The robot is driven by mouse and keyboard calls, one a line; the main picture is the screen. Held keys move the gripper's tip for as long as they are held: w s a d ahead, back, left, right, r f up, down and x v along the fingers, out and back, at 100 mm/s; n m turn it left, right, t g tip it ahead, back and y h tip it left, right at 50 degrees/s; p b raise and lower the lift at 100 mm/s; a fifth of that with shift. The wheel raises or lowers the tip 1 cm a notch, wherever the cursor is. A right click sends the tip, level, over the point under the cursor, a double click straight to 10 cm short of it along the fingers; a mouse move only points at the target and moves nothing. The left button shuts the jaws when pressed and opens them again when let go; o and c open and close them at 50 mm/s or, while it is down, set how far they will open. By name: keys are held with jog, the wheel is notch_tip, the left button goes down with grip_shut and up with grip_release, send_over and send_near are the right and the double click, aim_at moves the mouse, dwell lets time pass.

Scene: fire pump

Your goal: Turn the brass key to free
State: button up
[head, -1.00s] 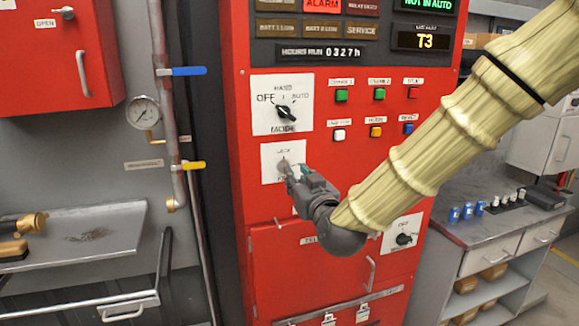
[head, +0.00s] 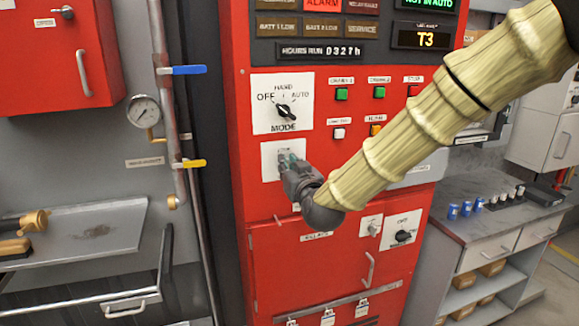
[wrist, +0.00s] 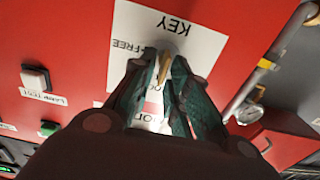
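The brass key (wrist: 164,68) stands in a silver lock on the white key plate (wrist: 207,42), which carries the words KEY and FREE; other lettering is partly hidden by a finger. In the head view the key plate (head: 268,160) sits below the mode switch, and my gripper hides the key. My gripper (wrist: 163,60) is at the plate, its two dark green fingers on either side of the key and close to it. Whether both fingertips press on the key cannot be told. My gripper (head: 287,160) reaches the plate from the lower right.
The mode switch (head: 285,112) is just above the plate. Push buttons (head: 341,94) are to the right, partly behind my arm. Pipes with a blue lever (head: 188,70) and a yellow lever (head: 190,164) run left of the red cabinet. A lower door (head: 310,265) has a handle.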

grip_shut()
jog(key=shift+w+d+f+m+b, duration=0.1)
jog(key=shift+d+f+m+b, duration=0.15)
jog(key=shift+m+b, duration=2.15)
jog(key=shift+w+d+f+m+b, duration=0.2)
jog(key=shift+m+b, duration=1.05)
jog(key=shift+m, duration=2.3)
jog(key=shift+s+d+f+m+b, duration=0.1)
jog(key=shift+d+f+m+b, duration=0.15)
jog(key=shift+m+b, duration=2.15)
jog(key=shift+m+p, duration=0.45)
jog(key=shift+m, duration=0.3)
jog(key=shift+o, duration=2)
grip_release()
